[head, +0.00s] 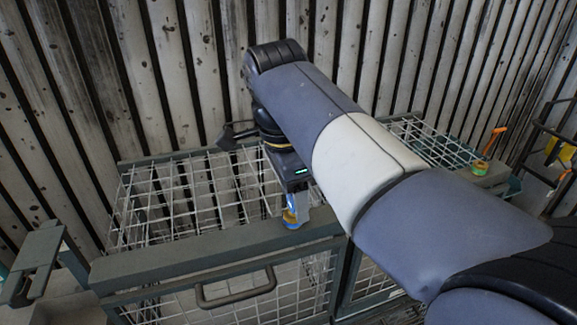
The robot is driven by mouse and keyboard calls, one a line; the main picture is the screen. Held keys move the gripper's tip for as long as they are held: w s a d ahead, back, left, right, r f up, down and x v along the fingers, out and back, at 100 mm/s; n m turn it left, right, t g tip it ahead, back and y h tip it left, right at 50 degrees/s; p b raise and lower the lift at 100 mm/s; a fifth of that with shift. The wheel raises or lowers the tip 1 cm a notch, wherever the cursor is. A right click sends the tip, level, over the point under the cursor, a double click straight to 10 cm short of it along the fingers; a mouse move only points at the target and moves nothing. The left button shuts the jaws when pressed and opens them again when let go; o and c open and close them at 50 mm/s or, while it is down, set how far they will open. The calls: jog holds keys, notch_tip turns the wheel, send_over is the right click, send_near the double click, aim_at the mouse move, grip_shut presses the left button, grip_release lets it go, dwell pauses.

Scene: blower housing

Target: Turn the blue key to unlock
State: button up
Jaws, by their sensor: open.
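The blue key (291,221) is on the top front beam of the wire-mesh cage, near the middle of the head view. Only small blue and yellowish parts of it show below my gripper. My gripper (292,204) points down from the end of my arm, directly over the key. Its fingers are open, at or around the upper part of the key. I cannot tell whether they touch it, and the gripper body hides the key's top.
The cage's green-grey front beam (200,252) runs across, with a dark door handle (237,287) below. An orange key on a green base (480,166) stands at the right. A corrugated wall (180,75) rises close behind. A metal bracket (38,262) stands at left.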

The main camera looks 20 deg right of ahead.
notch_tip(320, 180, up, 9)
jog(key=a, duration=0.1)
dwell(0.3)
jog(key=f, duration=0.6)
jog(key=d+f, duration=0.1)
jog(key=f, duration=0.3)
jog(key=shift+s+d, duration=0.1)
jog(key=shift+f, duration=0.35)
jog(key=shift+n, duration=1.5)
jog(key=shift+r, duration=0.1)
